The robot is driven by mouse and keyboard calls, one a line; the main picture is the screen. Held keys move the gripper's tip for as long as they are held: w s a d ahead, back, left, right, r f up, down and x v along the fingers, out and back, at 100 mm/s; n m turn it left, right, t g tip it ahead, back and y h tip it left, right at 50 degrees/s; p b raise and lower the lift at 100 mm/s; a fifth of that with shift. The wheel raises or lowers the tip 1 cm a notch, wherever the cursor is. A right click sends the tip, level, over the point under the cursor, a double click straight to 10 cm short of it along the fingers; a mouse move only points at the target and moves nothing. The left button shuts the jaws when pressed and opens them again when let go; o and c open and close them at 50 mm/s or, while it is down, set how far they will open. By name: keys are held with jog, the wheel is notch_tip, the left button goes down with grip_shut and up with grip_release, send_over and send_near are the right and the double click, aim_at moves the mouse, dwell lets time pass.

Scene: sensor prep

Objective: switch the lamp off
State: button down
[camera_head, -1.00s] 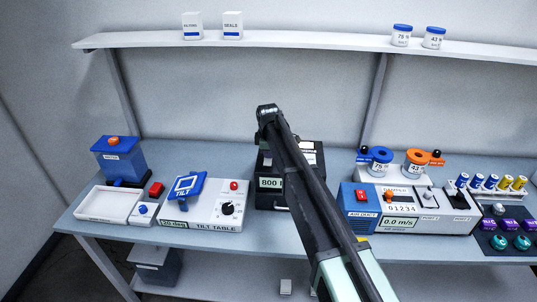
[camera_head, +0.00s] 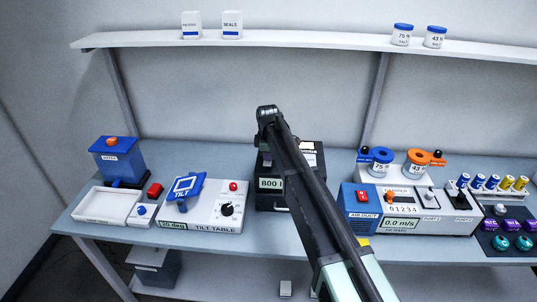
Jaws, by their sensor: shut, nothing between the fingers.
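A black box (camera_head: 265,200) with a pale display reading "800" and a cut-off unit stands at the middle of the bench. It is the likeliest lamp, but my arm covers much of its front and right side. No switch on it can be made out, and I cannot tell whether it is lit. My arm crosses the view from the bottom right up to a dark joint above the box. My gripper is not visible; it may be hidden behind the arm.
Left of the box are a tilt table (camera_head: 203,213), a white tray (camera_head: 84,210) and a blue container (camera_head: 119,162). To the right are a blue air-duct unit (camera_head: 358,205) and a rack of several cylinders (camera_head: 491,182). A shelf (camera_head: 290,39) runs above.

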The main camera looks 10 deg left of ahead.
aim_at(268, 165)
jog(key=shift+s+d+r, duration=0.1)
jog(key=shift+s+d, duration=0.05)
jog(key=shift+s, duration=0.25)
jog(key=shift+r+p, duration=0.55)
jog(key=shift+p, duration=0.1)
notch_tip(268, 165, up, 13)
jog(key=s+p, duration=0.2)
jog(key=p, duration=1)
jog(key=shift+p, duration=0.4)
jog(key=shift+f, duration=0.15)
jog(key=shift+w, duration=0.1)
